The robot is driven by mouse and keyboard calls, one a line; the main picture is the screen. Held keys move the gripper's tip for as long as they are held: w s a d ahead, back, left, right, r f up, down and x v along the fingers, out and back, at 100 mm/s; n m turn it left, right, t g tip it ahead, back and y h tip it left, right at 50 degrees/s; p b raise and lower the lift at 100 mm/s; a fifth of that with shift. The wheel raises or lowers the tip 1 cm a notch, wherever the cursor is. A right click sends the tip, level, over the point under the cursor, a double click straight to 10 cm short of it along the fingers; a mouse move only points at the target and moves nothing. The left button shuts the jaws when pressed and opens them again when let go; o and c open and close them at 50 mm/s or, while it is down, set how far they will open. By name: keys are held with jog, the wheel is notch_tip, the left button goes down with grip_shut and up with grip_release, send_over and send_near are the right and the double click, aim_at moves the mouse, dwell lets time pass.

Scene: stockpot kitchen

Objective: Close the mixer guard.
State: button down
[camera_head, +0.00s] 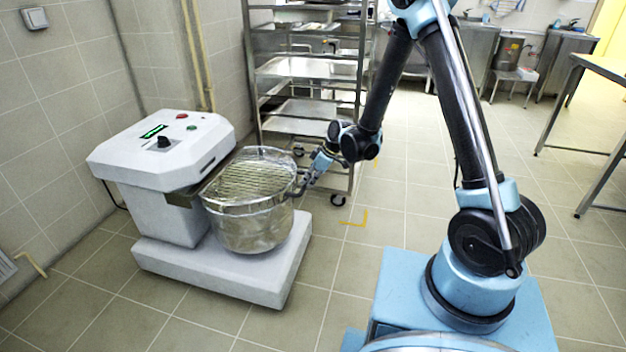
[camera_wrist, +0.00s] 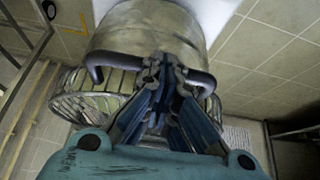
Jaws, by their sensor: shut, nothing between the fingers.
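The white mixer (camera_head: 160,150) stands at left with its steel bowl (camera_head: 248,228) on the base. The wire guard (camera_head: 250,180) lies across the bowl's mouth, roughly level; I cannot tell whether it is fully down. In the wrist view the guard's wires (camera_wrist: 75,105) show at left beside the bowl (camera_wrist: 150,28). A dark curved handle (camera_wrist: 96,62) runs along the guard's front, partly behind my fingers. My gripper (camera_head: 302,186) is at the guard's right side, by this handle. In the wrist view my gripper (camera_wrist: 168,70) is shut and empty, close to or touching the handle.
A steel tray rack (camera_head: 310,68) stands just behind the mixer. The mixer's base (camera_head: 215,270) juts out low in front. The tiled floor (camera_head: 400,190) right of the mixer is clear. A steel table (camera_head: 600,70) stands at far right.

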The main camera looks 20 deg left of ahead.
jog(key=shift+w+d+f, duration=0.15)
jog(key=shift+w+d, duration=0.2)
jog(key=w+d+r, duration=0.1)
jog(key=d+r, duration=0.8)
jog(key=d, duration=0.1)
jog(key=w+a+r+h, duration=0.1)
jog(key=a+r, duration=0.3)
jog(key=r, duration=0.2)
jog(key=w+a+r, duration=0.2)
jog(key=a+r, duration=0.1)
jog(key=r, duration=0.3)
jog(key=x, duration=1.4)
jog(key=shift+d+f, duration=0.1)
jog(key=shift+f, duration=0.15)
jog(key=shift+s, duration=0.1)
